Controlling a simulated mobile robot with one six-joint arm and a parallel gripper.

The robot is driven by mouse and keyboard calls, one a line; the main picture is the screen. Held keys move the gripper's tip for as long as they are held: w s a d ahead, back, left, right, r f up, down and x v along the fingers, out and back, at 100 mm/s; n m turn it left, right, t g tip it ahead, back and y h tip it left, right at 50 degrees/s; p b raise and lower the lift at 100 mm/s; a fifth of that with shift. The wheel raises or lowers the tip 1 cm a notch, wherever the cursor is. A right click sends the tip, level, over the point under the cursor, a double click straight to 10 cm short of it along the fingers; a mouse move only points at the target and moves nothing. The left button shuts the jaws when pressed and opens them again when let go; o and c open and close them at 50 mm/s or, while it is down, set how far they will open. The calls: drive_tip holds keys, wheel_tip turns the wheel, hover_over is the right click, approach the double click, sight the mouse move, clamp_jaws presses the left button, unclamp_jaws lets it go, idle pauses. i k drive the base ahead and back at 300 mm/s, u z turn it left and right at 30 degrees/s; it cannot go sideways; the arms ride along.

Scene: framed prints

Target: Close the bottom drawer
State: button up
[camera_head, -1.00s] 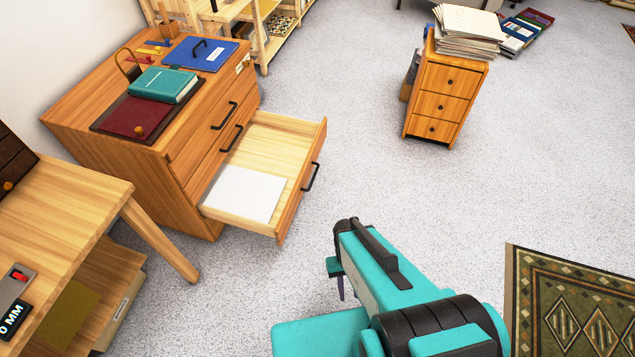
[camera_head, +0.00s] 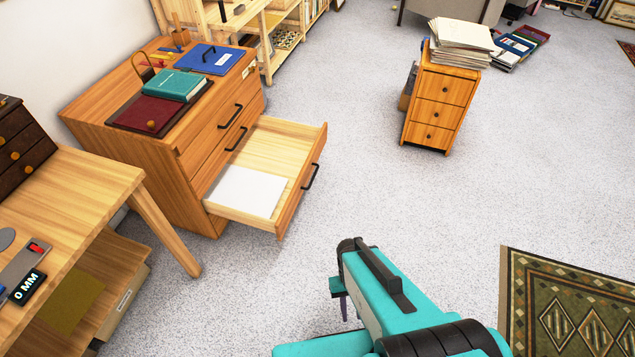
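The wooden drawer cabinet (camera_head: 140,140) stands at the left against the wall. Its bottom drawer (camera_head: 285,145) is pulled far out to the right, with white paper (camera_head: 247,191) lying inside. A black handle (camera_head: 310,177) is on the drawer's front. The two drawers above it are shut. My teal and black arm reaches up from the lower right, to the right of and nearer than the open drawer, apart from it. Only a small dark tip of my gripper (camera_head: 343,305) shows below the arm's end; its fingers are mostly hidden.
A wooden table (camera_head: 80,195) stands at the lower left, its leg near the cabinet. A small three-drawer cabinet (camera_head: 437,108) with stacked papers is at the upper right. A patterned rug (camera_head: 565,290) lies at the lower right. Carpet in front of the drawer is clear.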

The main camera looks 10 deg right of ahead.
sight(263, 184)
drive_tip(key=z, duration=0.05)
drive_tip(key=k, duration=0.25)
drive_tip(key=u, duration=0.2)
drive_tip(key=i, duration=0.95)
drive_tip(key=u, duration=4.9)
drive_tip(key=i, duration=0.1)
drive_tip(key=z, duration=3.45)
